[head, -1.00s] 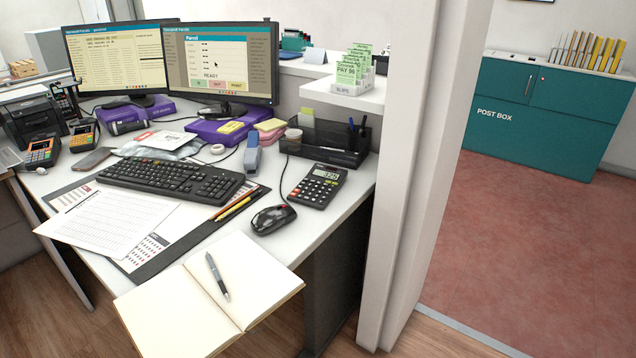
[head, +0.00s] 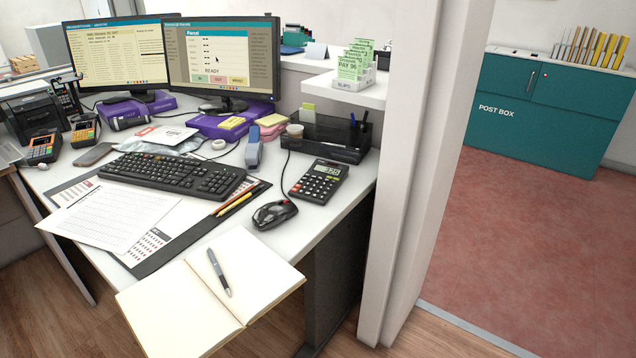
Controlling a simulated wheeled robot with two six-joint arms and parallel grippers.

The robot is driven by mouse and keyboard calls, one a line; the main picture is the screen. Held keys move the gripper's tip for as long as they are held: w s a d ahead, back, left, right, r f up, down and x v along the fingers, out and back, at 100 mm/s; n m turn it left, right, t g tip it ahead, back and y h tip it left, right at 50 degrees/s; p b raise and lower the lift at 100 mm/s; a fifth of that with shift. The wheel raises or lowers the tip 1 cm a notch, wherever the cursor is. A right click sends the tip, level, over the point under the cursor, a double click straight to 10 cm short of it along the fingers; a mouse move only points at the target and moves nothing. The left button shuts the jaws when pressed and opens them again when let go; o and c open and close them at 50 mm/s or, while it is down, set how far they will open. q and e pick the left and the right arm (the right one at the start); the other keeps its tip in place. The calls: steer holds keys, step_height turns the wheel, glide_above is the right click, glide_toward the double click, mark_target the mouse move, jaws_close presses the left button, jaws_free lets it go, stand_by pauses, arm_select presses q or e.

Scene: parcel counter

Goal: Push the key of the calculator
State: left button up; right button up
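The calculator (head: 319,181) is black with a grey display at its top and rows of keys, one or more of them red. It lies on the right part of the white desk, behind and to the right of the mouse. Its keys are unobstructed in the head view. Neither of my grippers shows in the head view.
A black mouse (head: 274,214) and a keyboard (head: 172,175) lie left of the calculator. A black organizer (head: 335,140) stands behind it. An open notebook (head: 252,262) with a pen overhangs the front edge. A white wall post (head: 407,160) rises to the right.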

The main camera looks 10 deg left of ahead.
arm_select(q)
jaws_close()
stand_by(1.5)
